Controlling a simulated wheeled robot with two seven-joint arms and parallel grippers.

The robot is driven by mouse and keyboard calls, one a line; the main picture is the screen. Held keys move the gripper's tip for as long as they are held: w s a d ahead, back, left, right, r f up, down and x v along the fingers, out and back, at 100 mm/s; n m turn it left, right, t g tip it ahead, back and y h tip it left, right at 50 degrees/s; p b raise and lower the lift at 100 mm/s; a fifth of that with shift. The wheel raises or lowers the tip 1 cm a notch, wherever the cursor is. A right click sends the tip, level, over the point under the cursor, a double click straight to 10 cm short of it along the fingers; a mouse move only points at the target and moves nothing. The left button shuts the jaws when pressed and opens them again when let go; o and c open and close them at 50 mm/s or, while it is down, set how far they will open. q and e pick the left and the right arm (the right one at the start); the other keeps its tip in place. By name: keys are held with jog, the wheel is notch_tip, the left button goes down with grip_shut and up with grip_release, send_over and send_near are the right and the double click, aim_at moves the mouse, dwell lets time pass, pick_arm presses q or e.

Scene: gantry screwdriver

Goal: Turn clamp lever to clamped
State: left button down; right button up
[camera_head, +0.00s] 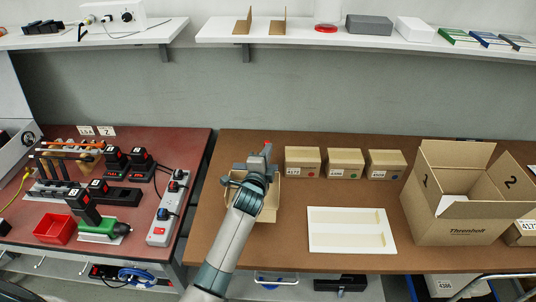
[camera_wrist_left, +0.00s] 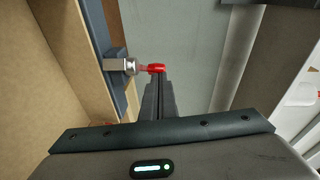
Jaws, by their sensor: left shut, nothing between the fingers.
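The clamp lever shows in the left wrist view as a red handle (camera_wrist_left: 156,68) on a round metal hub (camera_wrist_left: 130,66), mounted on a dark blue-grey block (camera_wrist_left: 118,80). Its red tip also shows in the head view (camera_head: 267,147). My left gripper (camera_head: 259,166) is over the small open cardboard box (camera_head: 269,210) on the brown table. In the left wrist view its fingers (camera_wrist_left: 159,84) are shut and empty, with their tips right at the red handle. I cannot tell whether they touch it. My right gripper is not in view.
Several small cartons (camera_head: 346,163) stand right of my left gripper. A white tray (camera_head: 350,245) lies in front of them, and a large open box (camera_head: 460,222) stands at the right. A red-topped table (camera_head: 150,225) with tools and a power strip is at the left.

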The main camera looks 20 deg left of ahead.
pick_arm(q)
jog(key=shift+w+a+n+y, duration=0.5)
jog(key=shift+w+a+y, duration=0.2)
jog(key=shift+a+y, duration=0.1)
dwell(0.4)
dwell(0.4)
